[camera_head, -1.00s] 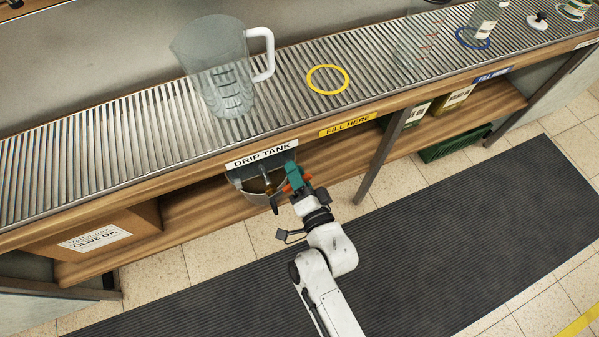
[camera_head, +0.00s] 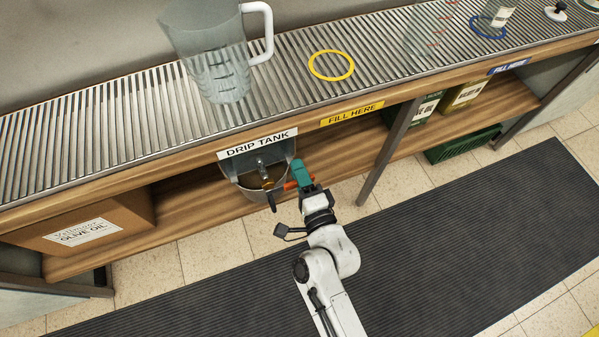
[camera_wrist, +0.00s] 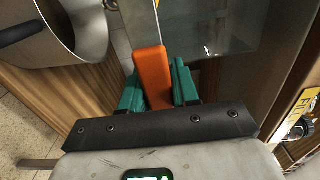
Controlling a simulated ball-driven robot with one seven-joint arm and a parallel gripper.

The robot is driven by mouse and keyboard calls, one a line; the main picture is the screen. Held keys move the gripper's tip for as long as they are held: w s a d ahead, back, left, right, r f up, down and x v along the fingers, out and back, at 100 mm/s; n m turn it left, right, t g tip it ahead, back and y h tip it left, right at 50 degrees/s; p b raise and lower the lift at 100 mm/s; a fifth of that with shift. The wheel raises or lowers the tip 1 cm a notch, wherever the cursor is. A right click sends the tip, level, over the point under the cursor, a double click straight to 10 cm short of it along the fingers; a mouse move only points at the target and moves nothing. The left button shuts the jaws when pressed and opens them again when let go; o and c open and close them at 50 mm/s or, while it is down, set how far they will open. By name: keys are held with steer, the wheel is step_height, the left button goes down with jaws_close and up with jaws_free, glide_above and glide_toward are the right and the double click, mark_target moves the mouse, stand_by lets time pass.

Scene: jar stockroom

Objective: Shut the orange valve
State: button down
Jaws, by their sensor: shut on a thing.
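The orange valve handle (camera_wrist: 153,76) is between the two green fingers of my gripper (camera_wrist: 158,85) in the wrist view, with a finger against each side. In the head view a small part of the orange handle (camera_head: 291,185) shows beside my gripper (camera_head: 302,174), which is shut on it. The handle sits at the right side of the metal drip tank (camera_head: 250,190), under the "DRIP TANK" label (camera_head: 258,144). A tap spout with a brassy end (camera_head: 265,180) shows inside the tank's opening. The handle's mounting is mostly hidden by my gripper.
A clear jug (camera_head: 222,75) stands on the slatted counter (camera_head: 130,125) above the tank, with a yellow ring (camera_head: 331,65) to its right. A cardboard olive oil box (camera_head: 110,222) is on the lower shelf at left. A table leg (camera_head: 388,150) stands right of my gripper.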

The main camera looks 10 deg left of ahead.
steer(key=shift+f, duration=0.15)
steer(key=c, duration=0.9)
jaws_free()
steer(key=b+v, duration=0.1)
steer(key=v, duration=0.9)
steer(key=shift+s+d+b, duration=0.3)
steer(key=shift+b, duration=0.1)
